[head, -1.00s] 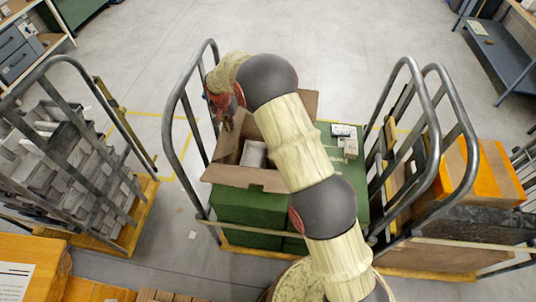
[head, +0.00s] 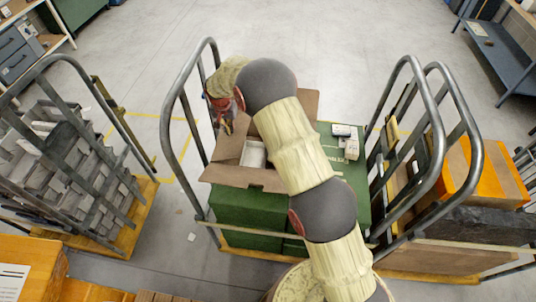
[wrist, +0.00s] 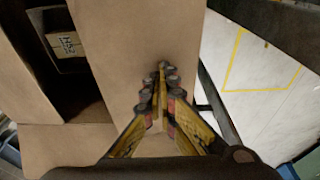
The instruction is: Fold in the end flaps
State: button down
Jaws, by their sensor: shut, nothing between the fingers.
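An open cardboard box (head: 273,180) sits on a green container on the middle cart, with a small white carton (head: 254,153) inside. Its near flap (head: 238,176) spreads outward toward me. A left end flap (head: 229,149) stands beside the opening, and another flap rises at the far right, partly behind my arm. My gripper (head: 226,127) is shut and empty at the box's left side. In the wrist view my gripper (wrist: 161,72) is over a broad cardboard flap (wrist: 135,40); I cannot tell whether it touches. The small carton (wrist: 68,43) shows in the dark opening.
The cart's grey left rail (head: 169,115) stands close beyond my gripper. Small white cartons (head: 345,140) lie on the green container (head: 345,180) at right. Loaded carts stand on both sides. Open floor lies behind.

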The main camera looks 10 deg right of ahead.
jog(key=shift+s+b+x, duration=0.2)
jog(key=shift+b+x, duration=0.65)
jog(key=shift+x, duration=0.3)
jog(key=shift+a+f, duration=0.1)
jog(key=w+p+v, duration=0.1)
jog(key=p+v, duration=0.1)
jog(key=v, duration=0.5)
jog(key=w+d+p+v, duration=0.1)
jog(key=p+v, duration=0.1)
jog(key=v, duration=0.5)
jog(key=shift+w+r+p, duration=0.25)
jog(key=shift+r+p, duration=0.1)
jog(key=shift+p, duration=0.05)
jog(key=shift+d, duration=0.1)
